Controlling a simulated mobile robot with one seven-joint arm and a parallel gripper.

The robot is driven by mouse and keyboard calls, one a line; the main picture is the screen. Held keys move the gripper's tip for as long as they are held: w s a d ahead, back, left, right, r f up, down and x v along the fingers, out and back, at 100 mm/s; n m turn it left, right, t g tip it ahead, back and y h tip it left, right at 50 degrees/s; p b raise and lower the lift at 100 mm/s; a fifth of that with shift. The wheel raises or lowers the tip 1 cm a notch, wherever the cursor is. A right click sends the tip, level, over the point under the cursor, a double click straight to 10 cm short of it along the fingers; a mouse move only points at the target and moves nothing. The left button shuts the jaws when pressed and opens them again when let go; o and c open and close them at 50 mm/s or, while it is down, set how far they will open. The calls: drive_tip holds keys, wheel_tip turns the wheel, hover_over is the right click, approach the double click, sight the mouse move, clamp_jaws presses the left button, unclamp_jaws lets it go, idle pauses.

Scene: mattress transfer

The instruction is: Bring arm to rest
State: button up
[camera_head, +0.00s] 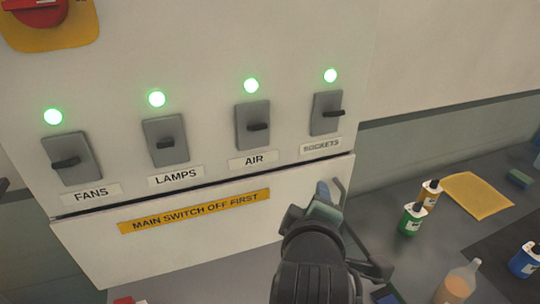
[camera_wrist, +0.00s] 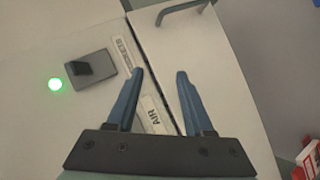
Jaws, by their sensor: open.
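My gripper (camera_head: 322,190) is in front of the lower right part of the white switch cabinet (camera_head: 225,40). In the wrist view its two blue fingers (camera_wrist: 160,75) are spread apart with nothing between them. Behind them are the cabinet face, the AIR label (camera_wrist: 155,115) and one grey switch (camera_wrist: 92,68). In the head view my wrist hides part of the lower panel, and the fingers are only partly visible. I cannot tell from these frames whether the fingertips touch the cabinet.
Switches for FANS (camera_head: 70,158), LAMPS (camera_head: 165,140), AIR (camera_head: 252,125) and SOCKETS (camera_head: 326,112) have green lights above them. A red main knob (camera_head: 35,10) is top left. A grey handle (camera_wrist: 182,10) sticks out.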

wheel_tip(320, 180, up, 14)
drive_tip(key=a+m+t, duration=0.3)
drive_tip(key=m+t, duration=0.1)
drive_tip(key=t, duration=0.1)
drive_tip(key=s+a+r+m+t, duration=0.1)
drive_tip(key=s+r+m+t, duration=0.1)
drive_tip(key=r, duration=0.5)
drive_tip(key=s+a+r+m+t+y, duration=0.1)
drive_tip(key=s+r+m+t, duration=0.2)
drive_tip(key=r, duration=0.4)
drive_tip(key=s+a+r+m+t+y+b, duration=0.1)
drive_tip(key=s+a+r+m+t, duration=0.1)
drive_tip(key=s+r, duration=0.4)
drive_tip(key=shift+s+r+m+t, duration=0.3)
drive_tip(key=shift+r+m+t, duration=0.25)
drive_tip(key=shift+t, duration=0.65)
drive_tip(key=shift+a, duration=0.1)
